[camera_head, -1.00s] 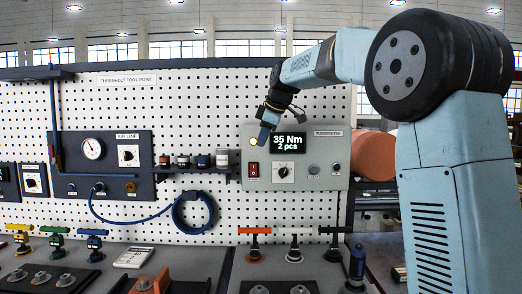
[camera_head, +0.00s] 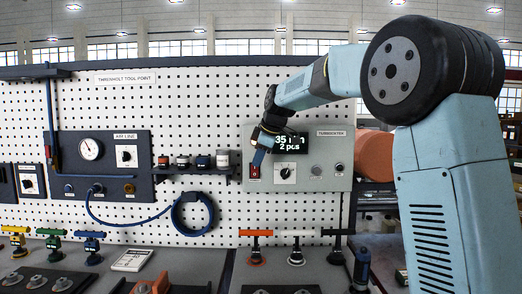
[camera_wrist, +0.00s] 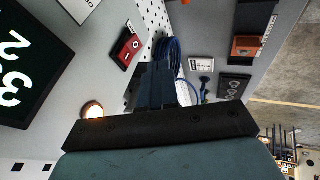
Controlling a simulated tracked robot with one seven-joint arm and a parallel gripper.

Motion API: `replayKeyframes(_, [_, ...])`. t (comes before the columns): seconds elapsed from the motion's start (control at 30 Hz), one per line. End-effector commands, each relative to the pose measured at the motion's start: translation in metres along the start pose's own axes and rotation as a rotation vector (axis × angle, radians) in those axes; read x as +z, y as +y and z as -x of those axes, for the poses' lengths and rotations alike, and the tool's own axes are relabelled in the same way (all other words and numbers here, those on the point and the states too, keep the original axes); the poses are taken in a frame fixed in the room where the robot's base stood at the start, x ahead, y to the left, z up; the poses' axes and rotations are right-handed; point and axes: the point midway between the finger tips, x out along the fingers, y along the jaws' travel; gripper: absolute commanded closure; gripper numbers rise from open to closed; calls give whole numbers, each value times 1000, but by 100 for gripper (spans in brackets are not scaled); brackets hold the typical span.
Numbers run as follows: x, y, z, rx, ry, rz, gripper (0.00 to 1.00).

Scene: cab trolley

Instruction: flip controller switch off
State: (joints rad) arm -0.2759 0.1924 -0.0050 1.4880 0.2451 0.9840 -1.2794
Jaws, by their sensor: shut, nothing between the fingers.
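The controller (camera_head: 335,178) is a grey box on the pegboard with a dark display reading 2 pcs below a partly covered line. Its red rocker switch (camera_head: 254,173) is at the lower left of the front, and it also shows in the wrist view (camera_wrist: 130,45), marked O and I. I cannot tell which side is pressed in. My gripper (camera_head: 258,158) is shut and empty, with its tips just above the switch in the head view. In the wrist view the closed fingers (camera_wrist: 157,70) are close beside the switch; contact is not clear.
A glowing round lamp (camera_wrist: 92,110) is on the controller beside my fingers. A selector knob (camera_head: 285,171) is right of the switch. A shelf with small jars (camera_head: 202,161) and a coiled blue hose (camera_head: 192,213) are to the left. T-handled tools (camera_head: 296,245) stand below.

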Motion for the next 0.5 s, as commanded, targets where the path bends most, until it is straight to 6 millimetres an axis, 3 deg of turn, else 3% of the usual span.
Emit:
replayKeyframes(0.2, [1,4,-37,0,-1,-1,100])
replayKeyframes(0.5, [5,26,-56,1,0,-1,100])
